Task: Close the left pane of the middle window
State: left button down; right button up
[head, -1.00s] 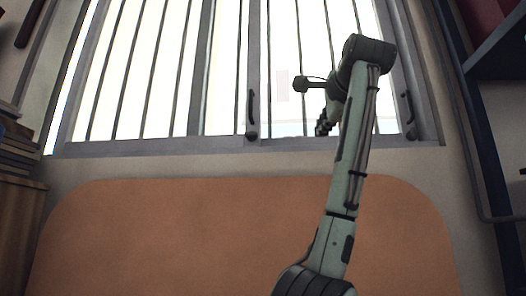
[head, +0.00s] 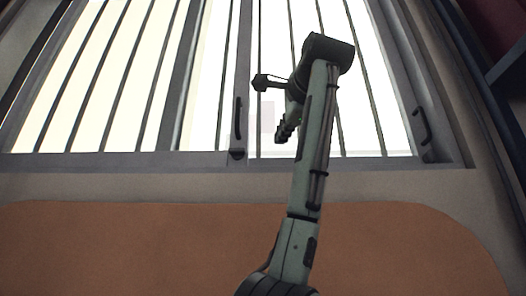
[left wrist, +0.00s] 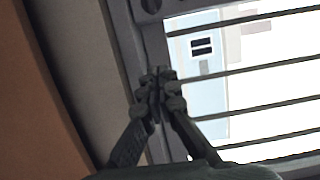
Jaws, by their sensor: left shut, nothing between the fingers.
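The barred window (head: 90,160) fills the upper part of the head view, with bright light behind it. A grey upright stile (head: 242,60) stands near its middle and carries a dark vertical handle (head: 238,118). A second dark handle (head: 422,125) is on the right-hand upright. My left gripper (head: 279,136) is in front of the window, a little right of the middle handle and apart from it in the picture. In the left wrist view its fingers (left wrist: 157,84) are shut and empty, overlapping the grey lower frame (left wrist: 140,45). Contact cannot be told. My right gripper is out of view.
An orange-brown padded panel (head: 120,245) lies below the pale sill (head: 400,184). Dark blue shelving (head: 508,65) stands at the right edge. The space in front of the window's left part looks clear.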

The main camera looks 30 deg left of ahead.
pick_arm(q)
jog(key=p+x, duration=0.2)
jog(key=x, duration=0.7)
jog(key=shift+w+a, duration=0.15)
jog(key=s+a, duration=0.1)
jog(key=a, duration=0.2)
jog(key=shift+s, duration=0.4)
jog(key=shift+s+a+f, duration=0.1)
jog(key=shift+s+a, duration=0.05)
jog(key=shift+a, duration=0.05)
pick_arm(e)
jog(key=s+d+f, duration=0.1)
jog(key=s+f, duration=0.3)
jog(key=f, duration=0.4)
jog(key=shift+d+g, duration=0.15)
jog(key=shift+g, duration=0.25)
pick_arm(q)
jog(key=shift+s, duration=0.1)
